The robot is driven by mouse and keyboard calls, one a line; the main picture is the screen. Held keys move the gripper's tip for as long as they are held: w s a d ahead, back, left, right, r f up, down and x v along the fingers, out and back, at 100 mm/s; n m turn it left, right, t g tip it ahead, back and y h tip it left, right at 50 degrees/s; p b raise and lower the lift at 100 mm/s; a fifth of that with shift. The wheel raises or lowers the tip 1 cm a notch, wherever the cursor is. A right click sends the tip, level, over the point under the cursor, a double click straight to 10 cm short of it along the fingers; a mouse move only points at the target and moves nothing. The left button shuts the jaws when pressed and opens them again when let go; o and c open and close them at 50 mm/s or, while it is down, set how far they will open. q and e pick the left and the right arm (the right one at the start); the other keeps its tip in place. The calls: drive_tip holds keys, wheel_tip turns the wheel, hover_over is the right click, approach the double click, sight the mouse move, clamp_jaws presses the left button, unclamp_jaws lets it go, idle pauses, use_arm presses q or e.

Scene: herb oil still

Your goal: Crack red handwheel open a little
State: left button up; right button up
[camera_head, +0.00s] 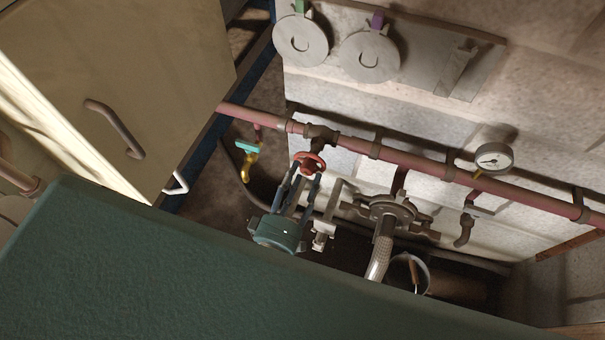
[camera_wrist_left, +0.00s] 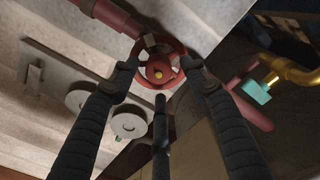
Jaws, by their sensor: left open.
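The red handwheel (camera_head: 309,160) sits on a valve below the pink pipe in the head view. I cannot tell whether any finger touches the rim. My right gripper is not in view.
A brass tap with a teal handle (camera_head: 247,147) hangs left of the wheel. The pink pipe (camera_head: 403,164) runs along the wall, with a gauge (camera_head: 494,159) at right. A round flanged fitting (camera_head: 390,209) with a braided hose is close to the gripper's right. A cabinet (camera_head: 120,75) stands at left.

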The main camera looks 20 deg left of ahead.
use_arm(q)
drive_tip(key=s, duration=1)
drive_tip(key=shift+s+a, duration=0.25)
drive_tip(key=shift+s, duration=0.15)
